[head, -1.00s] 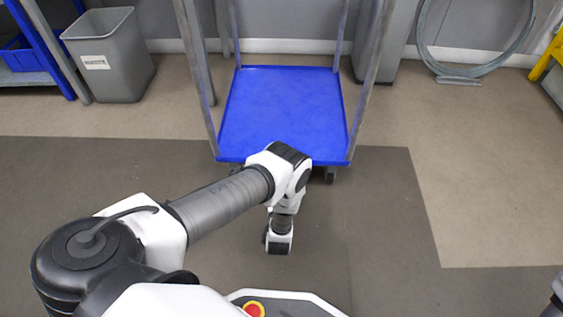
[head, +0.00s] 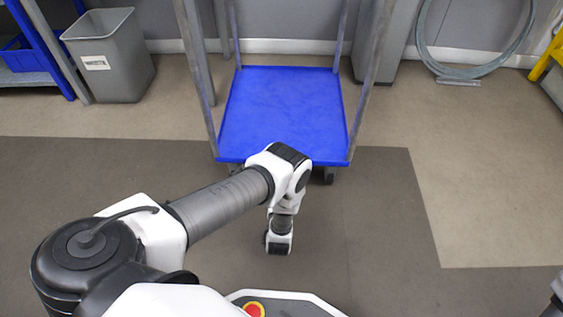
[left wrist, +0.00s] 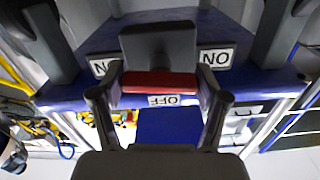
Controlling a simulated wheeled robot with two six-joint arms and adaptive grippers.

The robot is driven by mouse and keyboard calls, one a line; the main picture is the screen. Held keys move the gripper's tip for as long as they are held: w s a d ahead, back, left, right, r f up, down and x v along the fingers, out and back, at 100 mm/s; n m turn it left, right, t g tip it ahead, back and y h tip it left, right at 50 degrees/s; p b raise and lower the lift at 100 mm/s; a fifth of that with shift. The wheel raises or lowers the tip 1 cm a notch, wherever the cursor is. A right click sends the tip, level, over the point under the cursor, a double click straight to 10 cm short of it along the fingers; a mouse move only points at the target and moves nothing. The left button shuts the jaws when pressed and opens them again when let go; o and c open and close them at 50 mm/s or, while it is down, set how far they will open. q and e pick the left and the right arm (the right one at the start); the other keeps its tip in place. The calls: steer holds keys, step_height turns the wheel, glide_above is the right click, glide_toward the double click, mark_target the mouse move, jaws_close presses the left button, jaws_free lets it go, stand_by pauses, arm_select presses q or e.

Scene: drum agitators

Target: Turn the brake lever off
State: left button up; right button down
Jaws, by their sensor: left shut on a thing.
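In the left wrist view the red brake lever (left wrist: 158,82) lies crosswise between the two fingers of my left gripper (left wrist: 160,78), which is shut on it. An OFF label (left wrist: 165,101), upside down in the picture, is beside the lever. ON labels (left wrist: 217,57) show to both sides of it. The lever's mount is partly hidden by the gripper. In the head view my left arm reaches to the front of a cart with a blue deck (head: 285,110); the gripper and lever are hidden there. My right gripper is out of view.
The cart has upright metal posts (head: 366,85) at its corners. A grey waste bin (head: 110,60) and a blue shelf rack (head: 30,62) stand at the back left. A round metal hoop (head: 472,72) stands at the back right. The floor right of the cart is clear.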

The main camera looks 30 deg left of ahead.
arm_select(q)
steer(key=m, duration=0.7)
steer(key=shift+m, duration=0.4)
steer(key=m, duration=0.4)
steer(key=shift+m, duration=0.3)
steer(key=shift+m+b, duration=0.3)
steer(key=shift+m, duration=1.7)
steer(key=o, duration=1.2)
steer(key=shift+c, duration=0.2)
